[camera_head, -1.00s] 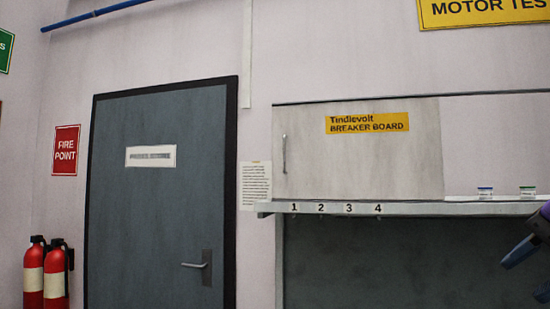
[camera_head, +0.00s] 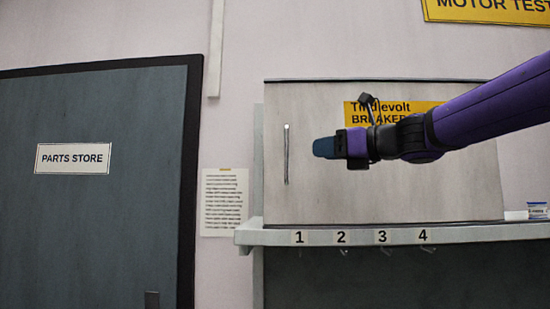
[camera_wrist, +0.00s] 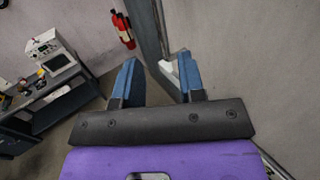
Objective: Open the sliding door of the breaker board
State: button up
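The sliding door (camera_head: 320,195) of the breaker board is a pale grey panel under a yellow "Tindlevolt BREAKER BOARD" label (camera_head: 356,117), which my arm partly covers. A thin upright metal handle (camera_head: 286,155) is near its left edge. The door covers the left part of the cabinet. My gripper (camera_head: 325,147) is in front of the door, a little right of the handle, pointing left. In the wrist view its two blue fingers (camera_wrist: 157,70) are apart with nothing between them. It is not touching the handle, as far as I can tell.
A shelf ledge (camera_head: 375,236) with numbered hooks runs below the door. A small blue-capped jar (camera_head: 538,210) stands at its right end. A dark "PARTS STORE" door (camera_head: 90,210) and a notice (camera_head: 223,202) are left. The wrist view shows a bench (camera_wrist: 60,105) and a fire extinguisher (camera_wrist: 123,30).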

send_over(287, 181)
jog(key=shift+w, duration=0.35)
grip_shut()
